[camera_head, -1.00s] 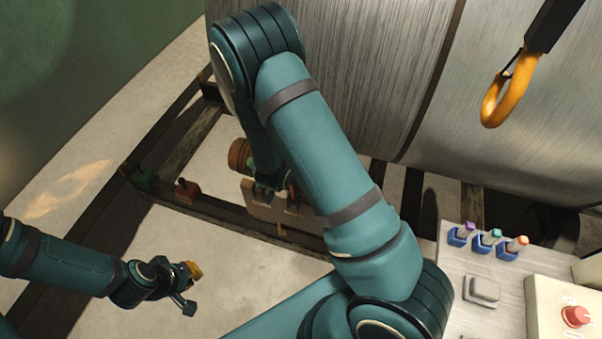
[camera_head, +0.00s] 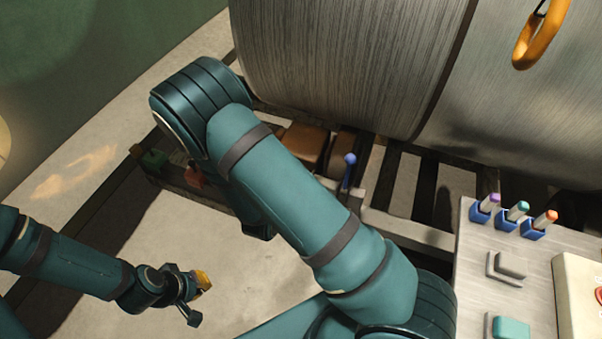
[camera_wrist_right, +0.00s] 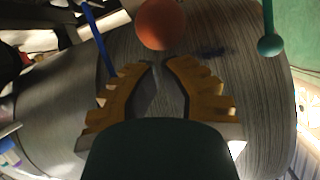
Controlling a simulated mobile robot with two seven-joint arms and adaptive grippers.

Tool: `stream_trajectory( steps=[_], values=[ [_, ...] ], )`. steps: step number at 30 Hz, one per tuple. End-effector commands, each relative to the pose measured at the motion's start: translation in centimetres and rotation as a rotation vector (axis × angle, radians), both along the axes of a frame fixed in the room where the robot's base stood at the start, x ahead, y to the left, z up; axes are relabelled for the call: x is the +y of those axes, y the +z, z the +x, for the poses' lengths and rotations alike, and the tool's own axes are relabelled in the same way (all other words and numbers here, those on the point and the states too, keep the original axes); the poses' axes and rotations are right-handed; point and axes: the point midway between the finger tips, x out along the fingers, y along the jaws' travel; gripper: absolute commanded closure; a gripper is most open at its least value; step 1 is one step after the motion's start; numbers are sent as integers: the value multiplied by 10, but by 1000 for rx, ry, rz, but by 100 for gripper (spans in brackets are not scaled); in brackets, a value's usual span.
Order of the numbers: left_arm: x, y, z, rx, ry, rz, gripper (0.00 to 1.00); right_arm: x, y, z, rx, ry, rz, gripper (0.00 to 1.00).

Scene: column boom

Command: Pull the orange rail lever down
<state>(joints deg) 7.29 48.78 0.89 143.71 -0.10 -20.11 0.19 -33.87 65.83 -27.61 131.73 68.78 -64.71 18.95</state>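The orange lever's round knob (camera_wrist_right: 161,24) shows in the right wrist view, just beyond the fingertips of my right gripper (camera_wrist_right: 161,64). The gripper's yellow-padded fingers are apart with a narrow empty gap, and the knob is not between them. The lever's shaft is not clearly seen. In the head view my right arm hides the orange lever and the right gripper. My left gripper (camera_head: 198,298) is open and empty above the floor at the lower left, far from the levers.
A blue lever (camera_head: 350,158) stands right of my right forearm; a teal-knobbed lever (camera_wrist_right: 270,44) is on the orange knob's other side. A large metal drum (camera_head: 340,60) lies behind the rail. A yellow-orange hook (camera_head: 540,35) hangs upper right. A panel (camera_head: 475,245) stands at right.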

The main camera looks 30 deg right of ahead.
Motion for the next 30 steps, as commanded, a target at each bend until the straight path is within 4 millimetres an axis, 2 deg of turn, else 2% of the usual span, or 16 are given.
stream_trajectory(
  steps=[9,30],
  values=[
    [0,-8,2,-5,2,1,100,11,-12,-9,2,1,1,100],
    [0,-8,2,-6,2,1,100,14,-16,-11,12,6,8,100]
  ],
)
